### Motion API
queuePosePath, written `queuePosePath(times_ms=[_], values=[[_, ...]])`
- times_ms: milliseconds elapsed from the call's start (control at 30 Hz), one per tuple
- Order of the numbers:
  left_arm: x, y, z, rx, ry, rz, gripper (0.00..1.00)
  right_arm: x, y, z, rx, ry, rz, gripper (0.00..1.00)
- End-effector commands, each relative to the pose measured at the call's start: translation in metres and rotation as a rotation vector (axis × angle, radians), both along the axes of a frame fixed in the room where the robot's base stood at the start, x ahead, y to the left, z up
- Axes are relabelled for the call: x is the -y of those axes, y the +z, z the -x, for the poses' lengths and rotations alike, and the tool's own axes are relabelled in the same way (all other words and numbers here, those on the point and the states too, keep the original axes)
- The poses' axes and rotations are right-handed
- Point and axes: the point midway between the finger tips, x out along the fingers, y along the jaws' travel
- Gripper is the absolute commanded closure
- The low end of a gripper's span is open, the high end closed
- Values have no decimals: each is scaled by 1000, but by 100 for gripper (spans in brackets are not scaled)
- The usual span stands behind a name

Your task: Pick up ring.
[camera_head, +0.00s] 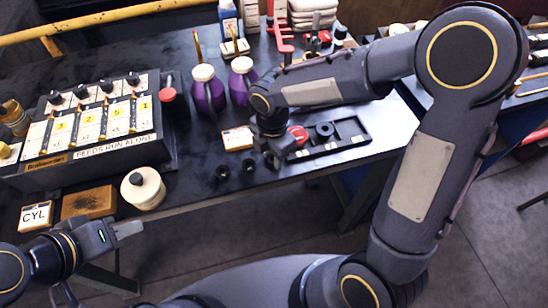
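Ring-like dark parts show in two places. One dark round piece (324,129) lies in the black tray (352,127) at the right of the bench. Two small black round pieces, one at left (222,172) and one at right (248,166), stand on the bench near its front edge. I cannot tell which is the ring. My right gripper (273,162) points down over the bench, between the right small piece and the tray; its fingers are small and dark, and their opening is unclear. My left gripper (128,229) is off the bench's front edge, away from these parts, its opening unclear.
A red round part (298,135) sits at the tray's left end. A labelled block (237,139), purple bottles (208,90), a cream spool (143,188) and a switch panel (90,130) stand on the bench. My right arm covers part of the back right.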

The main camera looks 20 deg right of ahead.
Motion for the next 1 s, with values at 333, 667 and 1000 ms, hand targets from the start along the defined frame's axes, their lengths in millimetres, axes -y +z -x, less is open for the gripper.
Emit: queuePosePath(times_ms=[333, 667, 1000], values=[[0, 0, 0, 0, 0, 0, 64, 0, 1, 0, 1, 0, 0, 92], [0, 3, 0, 0, 0, 0, 64, 0, 37, 2, 5, -1, -2, 92], [0, -1, 0, 0, 0, 0, 64, 14, 102, 76, 6, 0, -1, 92]])
